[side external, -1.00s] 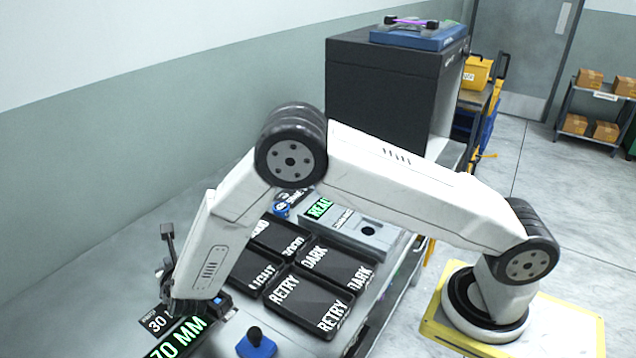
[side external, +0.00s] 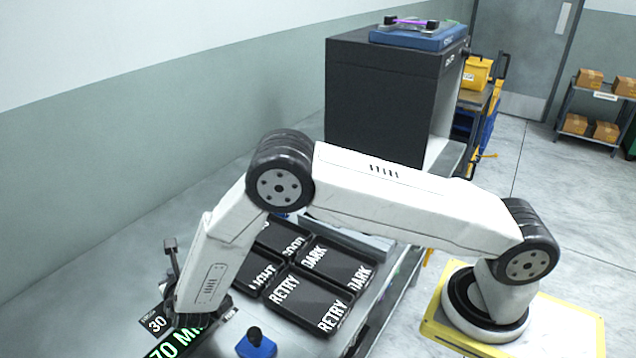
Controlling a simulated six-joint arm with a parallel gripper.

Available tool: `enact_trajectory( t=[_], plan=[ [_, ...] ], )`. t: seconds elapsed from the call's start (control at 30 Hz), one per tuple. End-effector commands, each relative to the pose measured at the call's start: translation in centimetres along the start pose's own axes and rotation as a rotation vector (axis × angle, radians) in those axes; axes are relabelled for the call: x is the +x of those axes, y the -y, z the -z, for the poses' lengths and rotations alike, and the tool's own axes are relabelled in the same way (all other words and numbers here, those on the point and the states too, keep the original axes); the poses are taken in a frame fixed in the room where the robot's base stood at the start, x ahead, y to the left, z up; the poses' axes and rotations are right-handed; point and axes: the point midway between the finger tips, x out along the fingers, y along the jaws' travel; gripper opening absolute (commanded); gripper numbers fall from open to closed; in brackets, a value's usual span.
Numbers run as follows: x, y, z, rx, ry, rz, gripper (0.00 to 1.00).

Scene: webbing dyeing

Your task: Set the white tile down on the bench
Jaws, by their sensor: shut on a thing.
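I cannot tell whether the tile touches the bench.
Black trays (side external: 310,300) marked RETRY, DARK and LIGHT lie right of my gripper. A blue block with a black knob (side external: 256,345) stands at the front. A black post (side external: 171,262) rises at the left. A large dark cabinet (side external: 385,105) stands behind. The left bench is clear.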

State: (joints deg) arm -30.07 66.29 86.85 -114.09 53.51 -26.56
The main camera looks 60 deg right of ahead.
Motion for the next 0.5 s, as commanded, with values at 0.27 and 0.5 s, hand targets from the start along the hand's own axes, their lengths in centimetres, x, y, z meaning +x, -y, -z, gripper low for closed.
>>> enact_trajectory(
  t=[0.27,0.5],
  plan=[
    [0.02,0.00,0.05,0.000,0.000,0.000,0.69],
    [-0.01,0.00,-0.04,0.000,0.000,0.000,0.69]
  ],
)
